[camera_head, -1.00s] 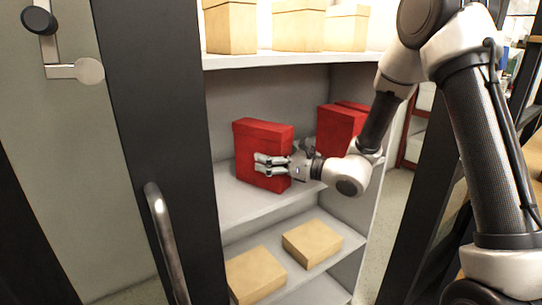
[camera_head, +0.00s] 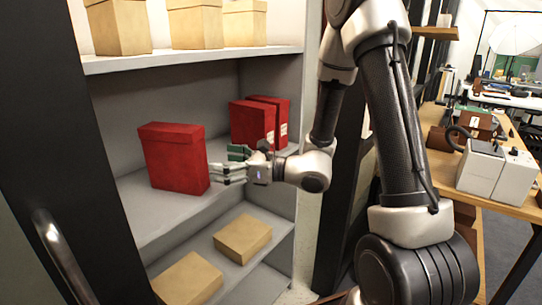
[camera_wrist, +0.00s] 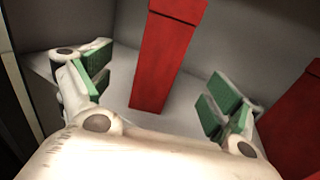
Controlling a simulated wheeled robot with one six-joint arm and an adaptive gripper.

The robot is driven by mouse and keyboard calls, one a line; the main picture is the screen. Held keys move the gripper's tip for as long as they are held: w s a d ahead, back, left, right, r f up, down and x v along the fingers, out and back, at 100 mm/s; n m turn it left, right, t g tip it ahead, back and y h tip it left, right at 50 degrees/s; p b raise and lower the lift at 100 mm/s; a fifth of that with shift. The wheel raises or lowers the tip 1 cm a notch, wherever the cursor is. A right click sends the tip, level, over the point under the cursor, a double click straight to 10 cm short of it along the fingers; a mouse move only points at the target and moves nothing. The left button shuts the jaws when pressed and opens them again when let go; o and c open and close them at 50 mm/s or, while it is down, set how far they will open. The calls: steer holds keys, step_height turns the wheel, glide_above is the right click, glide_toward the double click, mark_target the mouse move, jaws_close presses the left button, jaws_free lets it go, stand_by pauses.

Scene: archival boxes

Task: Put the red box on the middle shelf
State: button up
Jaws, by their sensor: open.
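A red box (camera_head: 174,158) stands upright on the middle shelf (camera_head: 165,215), toward its left part. In the wrist view the same red box (camera_wrist: 166,60) stands ahead, between my open fingers and apart from them. My gripper (camera_head: 228,165) is open and empty, just right of this box in the head view. Its green finger pads (camera_wrist: 158,95) show in the wrist view with a gap on both sides of the box. Two more red boxes (camera_head: 252,124) stand side by side farther right on the same shelf.
Tan boxes (camera_head: 195,25) stand on the upper shelf (camera_head: 190,60), and two flat tan boxes (camera_head: 242,238) lie on the lower shelf. A cabinet door handle (camera_head: 62,255) is at left. A wooden desk (camera_head: 497,205) with equipment is at right.

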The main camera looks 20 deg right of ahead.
steer(key=s+d+r+n+g+h, duration=0.1)
steer(key=s+n+g, duration=0.5)
steer(key=s, duration=0.4)
steer(key=s+d+r+n+g+h, duration=0.15)
steer(key=s+n+g, duration=0.25)
steer(key=s+n, duration=0.45)
steer(key=s+d+r+n+t+h, duration=0.2)
steer(key=d+n+h, duration=0.3)
steer(key=d, duration=0.7)
steer(key=s+d+r+n+t+h, duration=0.2)
steer(key=d+n+h, duration=0.3)
steer(key=d, duration=0.6)
steer(key=shift+s+d+r+h, duration=0.35)
steer(key=shift+s+r+h, duration=0.25)
steer(key=shift+h, duration=0.65)
